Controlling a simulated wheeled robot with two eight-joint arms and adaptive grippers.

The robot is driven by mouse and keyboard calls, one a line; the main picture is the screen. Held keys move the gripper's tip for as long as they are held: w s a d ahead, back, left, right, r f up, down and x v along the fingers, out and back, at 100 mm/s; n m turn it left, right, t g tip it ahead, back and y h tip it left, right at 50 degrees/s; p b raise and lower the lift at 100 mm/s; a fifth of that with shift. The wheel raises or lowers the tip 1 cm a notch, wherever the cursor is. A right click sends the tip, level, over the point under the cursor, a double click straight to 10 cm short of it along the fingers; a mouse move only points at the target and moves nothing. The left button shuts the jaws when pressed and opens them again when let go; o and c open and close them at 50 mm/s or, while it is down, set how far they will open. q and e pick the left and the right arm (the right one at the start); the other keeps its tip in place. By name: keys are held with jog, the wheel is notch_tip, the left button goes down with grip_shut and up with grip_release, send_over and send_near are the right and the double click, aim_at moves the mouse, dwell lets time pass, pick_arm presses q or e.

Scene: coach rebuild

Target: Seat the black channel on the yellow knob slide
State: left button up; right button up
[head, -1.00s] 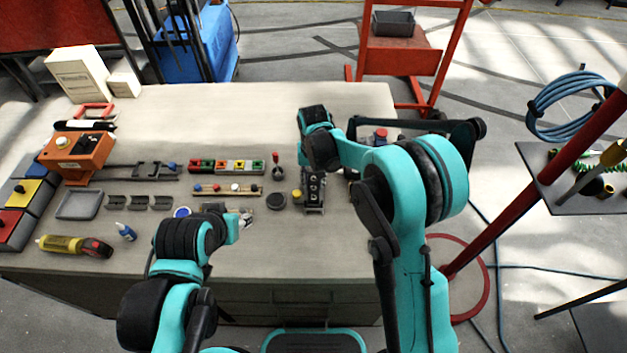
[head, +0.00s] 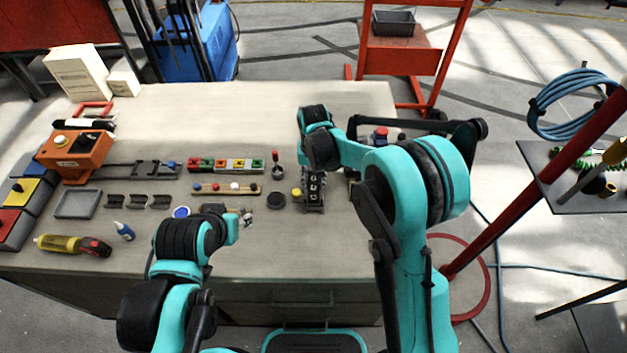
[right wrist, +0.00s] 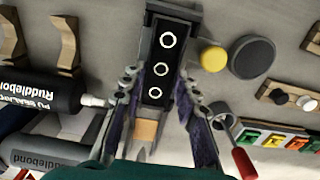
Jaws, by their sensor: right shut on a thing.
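My right gripper (right wrist: 158,105) is shut on the black channel (right wrist: 159,70), a long dark piece with three pale rings, held between its fingers. In the head view the channel (head: 314,190) stands out below my right wrist. It lies over a wider dark grey block (right wrist: 160,18); whether it touches or sits in it I cannot tell. A yellow knob (right wrist: 213,56) is right beside it in the wrist view; it also shows in the head view (head: 297,193). Any slide under the channel is mostly hidden. My left gripper (head: 247,218) hangs over the front of the bench, its fingers too small to read.
A dark round disc (right wrist: 251,56) lies beside the yellow knob. A red-handled tool (right wrist: 240,155) and a strip of coloured blocks (head: 226,166) are nearby. A black Ruddlebond tube (right wrist: 40,95) is left in the wrist view. The bench front (head: 290,250) is clear.

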dwell(0.3)
jog(key=o, duration=1.6)
jog(key=shift+r+p, duration=1.8)
jog(key=shift+r, duration=1.25)
jog(key=shift+d, duration=0.1)
